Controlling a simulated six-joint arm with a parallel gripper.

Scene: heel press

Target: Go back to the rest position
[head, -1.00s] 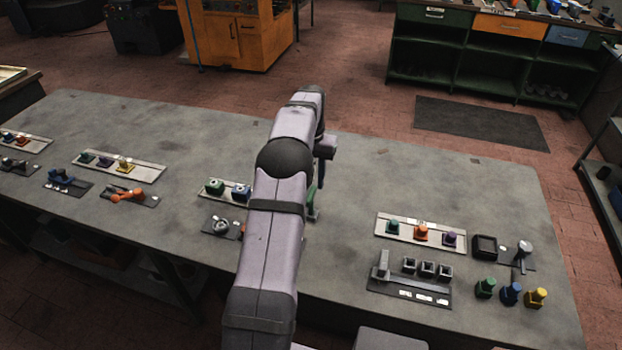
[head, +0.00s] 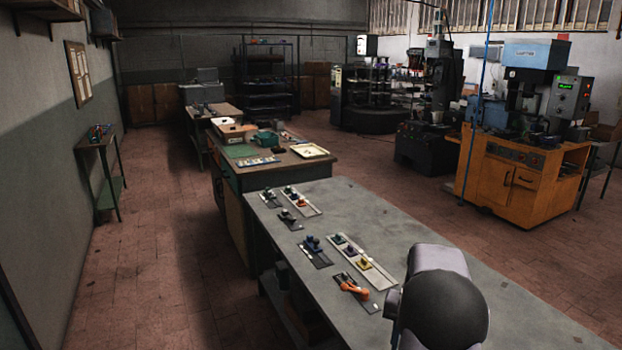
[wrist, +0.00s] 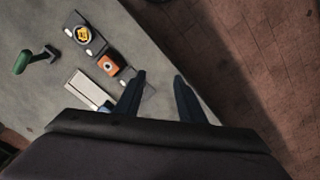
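My gripper (wrist: 157,88) shows in the wrist view with its two dark fingers apart and nothing between them. It hangs over the edge of the grey workbench (wrist: 170,75), with brick floor beyond. In the head view only a rounded part of my arm shows at the bottom right; my gripper is out of that picture.
The workbench (head: 345,215) carries pale plates with small coloured pieces and an orange-handled fixture (head: 351,286). The wrist view shows a green-handled thing (wrist: 35,58), a yellow piece (wrist: 83,34) and an orange piece (wrist: 108,65) left of my fingers. Brick floor (head: 150,270) lies open at left.

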